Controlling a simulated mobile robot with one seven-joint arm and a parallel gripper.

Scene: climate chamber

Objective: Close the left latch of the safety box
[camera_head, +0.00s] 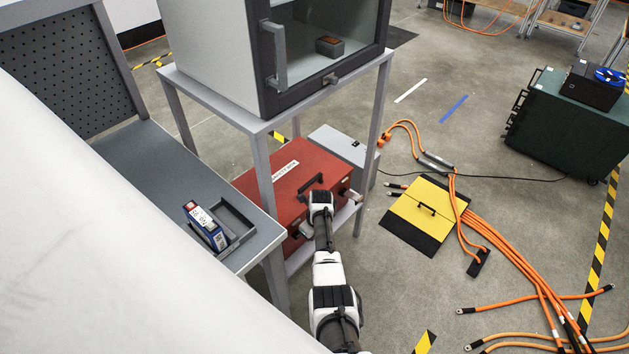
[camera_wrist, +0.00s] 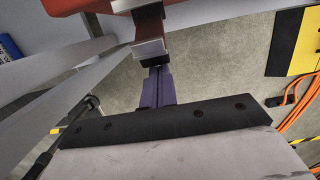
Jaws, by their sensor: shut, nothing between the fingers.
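The red safety box (camera_head: 272,178) sits on the lower shelf of the grey stand, with a dark handle (camera_head: 311,184) on its lid. Its left latch (camera_head: 304,231) sticks out from the front, just left of my arm. The right latch (camera_head: 356,197) shows at the front right. In the wrist view, the box (camera_wrist: 72,5) is at the top edge, and a grey-and-black latch (camera_wrist: 150,47) hangs out from it. My gripper (camera_wrist: 156,72) is shut and empty, its tips right at the latch's lower end. I cannot tell whether they touch. My wrist hides the fingers in the head view.
The climate chamber (camera_head: 325,60) stands on the stand above the box; the stand's leg (camera_head: 266,175) is close left of my arm. A grey box (camera_head: 340,146) is behind. A workbench (camera_head: 150,165) is left.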

